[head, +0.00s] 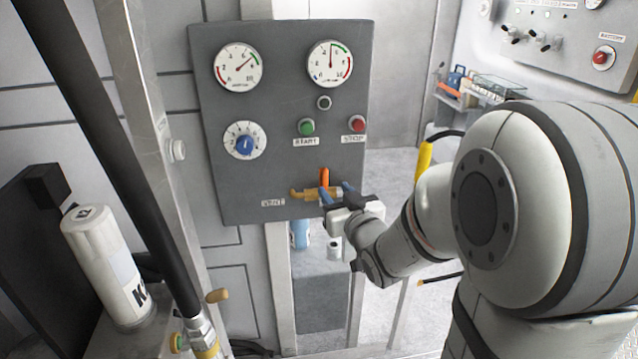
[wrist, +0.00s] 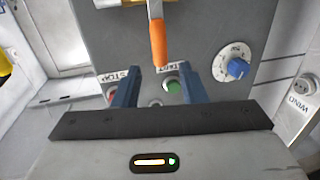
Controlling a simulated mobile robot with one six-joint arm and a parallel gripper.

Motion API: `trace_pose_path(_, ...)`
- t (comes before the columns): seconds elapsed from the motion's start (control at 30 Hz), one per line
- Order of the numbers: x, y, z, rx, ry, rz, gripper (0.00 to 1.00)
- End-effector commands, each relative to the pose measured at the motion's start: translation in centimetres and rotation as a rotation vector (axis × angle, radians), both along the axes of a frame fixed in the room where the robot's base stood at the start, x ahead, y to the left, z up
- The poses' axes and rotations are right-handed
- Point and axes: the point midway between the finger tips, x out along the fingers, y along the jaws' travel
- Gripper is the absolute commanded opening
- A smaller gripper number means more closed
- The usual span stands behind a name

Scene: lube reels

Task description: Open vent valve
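The vent valve is a brass fitting (head: 303,194) low on the grey control panel, beside a small label that appears to read VENT (head: 272,202). Its orange lever (head: 324,178) points upward in the head view. In the wrist view the orange lever (wrist: 158,42) hangs from the top, its free end between the fingertips in the picture. My gripper (head: 337,192) is at the valve, with its blue fingers spread. The wrist view shows my gripper (wrist: 163,72) open, with a gap on both sides of the lever. I cannot tell whether a finger touches the lever.
The panel (head: 280,120) carries two gauges, a blue knob (head: 244,144), a green START button (head: 307,126) and a red STOP button (head: 357,124) above the valve. A black pole (head: 115,150) and a white canister (head: 105,265) stand at left. Floor behind is partly clear.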

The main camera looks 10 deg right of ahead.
Motion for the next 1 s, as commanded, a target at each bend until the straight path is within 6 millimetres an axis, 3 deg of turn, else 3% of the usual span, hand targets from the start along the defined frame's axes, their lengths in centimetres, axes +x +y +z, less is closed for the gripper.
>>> trace_pose_path(0.8,2.6,0.4,0.6,0.001,0.003,-0.002,0.38)
trace_pose_path(1.0,6.0,1.1,0.2,0.000,-0.002,0.000,0.38)
